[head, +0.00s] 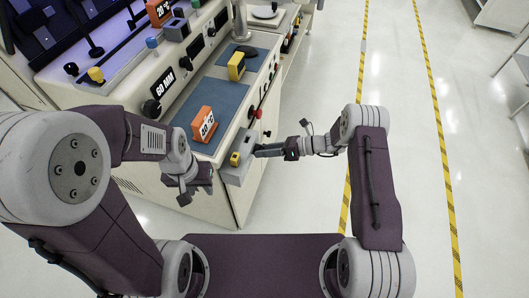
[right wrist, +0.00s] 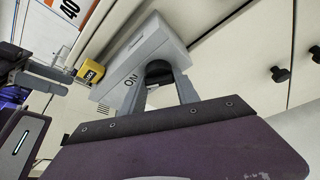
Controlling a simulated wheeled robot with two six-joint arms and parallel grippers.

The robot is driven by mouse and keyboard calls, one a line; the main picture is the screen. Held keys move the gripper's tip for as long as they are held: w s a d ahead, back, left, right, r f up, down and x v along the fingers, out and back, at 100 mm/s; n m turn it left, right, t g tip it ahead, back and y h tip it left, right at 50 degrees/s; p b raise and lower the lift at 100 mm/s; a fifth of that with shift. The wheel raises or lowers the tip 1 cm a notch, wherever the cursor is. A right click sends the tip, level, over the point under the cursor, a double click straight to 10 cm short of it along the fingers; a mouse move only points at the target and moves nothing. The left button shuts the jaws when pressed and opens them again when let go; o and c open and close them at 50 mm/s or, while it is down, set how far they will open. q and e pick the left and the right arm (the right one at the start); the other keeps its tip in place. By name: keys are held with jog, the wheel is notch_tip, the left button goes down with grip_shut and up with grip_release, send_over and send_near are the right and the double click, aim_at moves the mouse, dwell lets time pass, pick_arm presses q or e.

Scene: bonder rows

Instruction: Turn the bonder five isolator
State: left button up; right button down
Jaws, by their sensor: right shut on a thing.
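My right gripper (head: 257,150) reaches the box from the right. In the wrist view its fingers (right wrist: 160,88) are shut on a black knob (right wrist: 158,70) on the box. My left gripper (head: 196,187) hangs empty left of the box, its fingers apart.
The bench top has a blue mat (head: 222,100) with an orange numbered sign (head: 203,125) and a yellow-and-black block (head: 236,66). A red button (head: 258,114) and black knobs (right wrist: 279,74) sit along the front panel. Open floor (head: 310,85) lies to the right.

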jog(key=shift+w+m+g+y+b, duration=0.1)
jog(key=shift+m+g+y+b, duration=0.25)
jog(key=shift+m+b, duration=0.55)
jog(key=shift+m, duration=0.3)
jog(key=c, duration=0.9)
grip_release()
jog(key=shift+g, duration=0.25)
jog(key=v, duration=0.9)
